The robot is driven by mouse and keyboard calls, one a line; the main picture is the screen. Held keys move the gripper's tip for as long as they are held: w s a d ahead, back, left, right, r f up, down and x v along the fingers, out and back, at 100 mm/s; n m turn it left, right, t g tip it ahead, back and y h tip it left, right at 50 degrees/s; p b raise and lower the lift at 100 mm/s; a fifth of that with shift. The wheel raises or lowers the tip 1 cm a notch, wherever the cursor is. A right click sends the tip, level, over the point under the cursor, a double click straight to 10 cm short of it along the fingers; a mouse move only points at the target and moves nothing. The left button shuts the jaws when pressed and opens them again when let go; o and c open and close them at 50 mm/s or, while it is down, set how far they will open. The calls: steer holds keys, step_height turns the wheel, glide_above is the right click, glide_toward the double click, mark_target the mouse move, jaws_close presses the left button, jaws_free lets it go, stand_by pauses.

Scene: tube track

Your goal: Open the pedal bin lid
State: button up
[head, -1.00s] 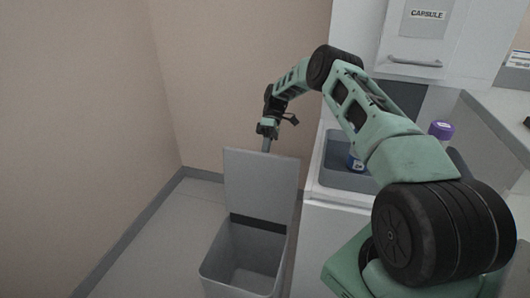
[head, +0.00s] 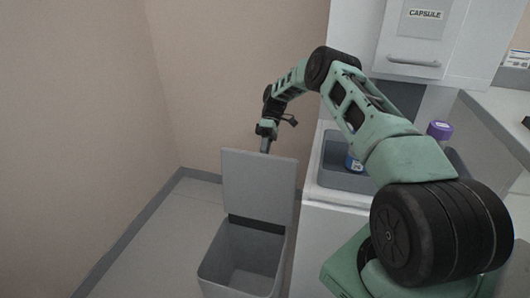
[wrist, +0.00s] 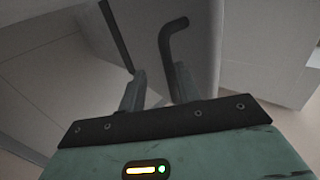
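The grey pedal bin (head: 240,262) stands on the floor in the lower middle of the head view. Its lid (head: 258,186) is up, standing near vertical at the back edge, and the inside of the bin shows. My gripper (head: 265,146) is at the lid's top edge, with its tips partly hidden behind it. In the wrist view my gripper's two fingers (wrist: 158,92) are apart, with nothing clearly held between them. I cannot tell whether they touch the lid. The pedal is not clearly visible.
A white counter (head: 325,240) with a grey basin (head: 345,178) stands right of the bin. A purple-capped bottle (head: 439,131) and a blue-labelled container (head: 354,163) are there. A cabinet marked CAPSULE (head: 415,45) hangs above. Floor left of the bin is clear.

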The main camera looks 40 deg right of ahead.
steer(key=v, duration=0.7)
steer(key=shift+d, duration=0.15)
steer(key=shift+w+r, duration=0.1)
steer(key=shift+r, duration=0.1)
stand_by(0.4)
